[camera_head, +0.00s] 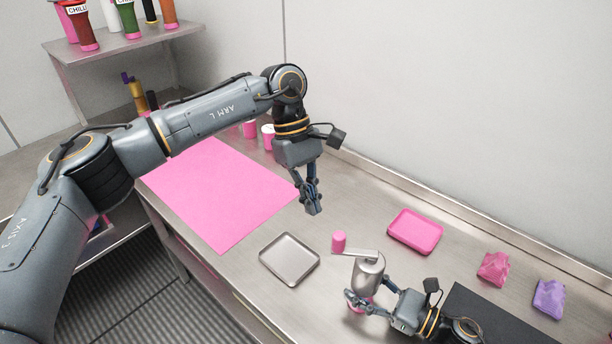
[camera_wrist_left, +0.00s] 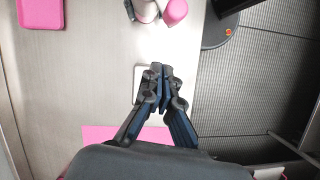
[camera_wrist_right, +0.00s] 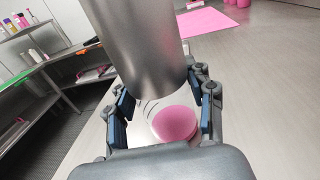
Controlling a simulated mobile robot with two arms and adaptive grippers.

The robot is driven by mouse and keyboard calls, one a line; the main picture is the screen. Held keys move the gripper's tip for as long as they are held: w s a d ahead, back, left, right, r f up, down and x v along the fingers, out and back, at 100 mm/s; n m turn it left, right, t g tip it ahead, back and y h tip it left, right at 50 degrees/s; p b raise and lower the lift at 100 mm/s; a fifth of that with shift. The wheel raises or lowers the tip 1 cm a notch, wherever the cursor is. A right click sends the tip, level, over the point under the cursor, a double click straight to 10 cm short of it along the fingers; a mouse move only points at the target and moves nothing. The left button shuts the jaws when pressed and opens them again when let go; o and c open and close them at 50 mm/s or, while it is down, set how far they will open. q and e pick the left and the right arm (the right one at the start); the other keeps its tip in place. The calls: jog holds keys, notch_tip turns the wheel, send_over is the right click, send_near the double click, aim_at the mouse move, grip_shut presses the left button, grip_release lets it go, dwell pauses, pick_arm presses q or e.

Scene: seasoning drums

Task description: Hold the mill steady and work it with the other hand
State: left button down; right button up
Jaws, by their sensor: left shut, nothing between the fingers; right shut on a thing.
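My left gripper (camera_head: 313,208) is shut and empty in the air, up and left of the knob.
A shallow steel tray (camera_head: 266,260) lies left of the mill, and a pink mat (camera_head: 215,195) beyond it. A pink tray (camera_head: 415,232), a pink packet (camera_head: 493,267) and a purple packet (camera_head: 548,297) lie at right. Seasoning containers stand on the back-left shelf (camera_head: 120,42).

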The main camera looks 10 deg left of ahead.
pick_arm(q)
jog(key=s+d, duration=0.1)
jog(key=s+d+f, duration=0.1)
jog(key=s+d, duration=0.1)
jog(key=shift+s+d+f, duration=0.15)
jog(key=shift+f, duration=0.1)
dwell(0.4)
jog(key=shift+s+n+t, duration=0.25)
jog(key=shift+n+t, duration=0.05)
jog(key=shift+n, duration=0.5)
jog(key=shift+s+a+n+h, duration=0.2)
jog(key=shift+s+n+h, duration=0.15)
jog(key=shift+n, duration=0.25)
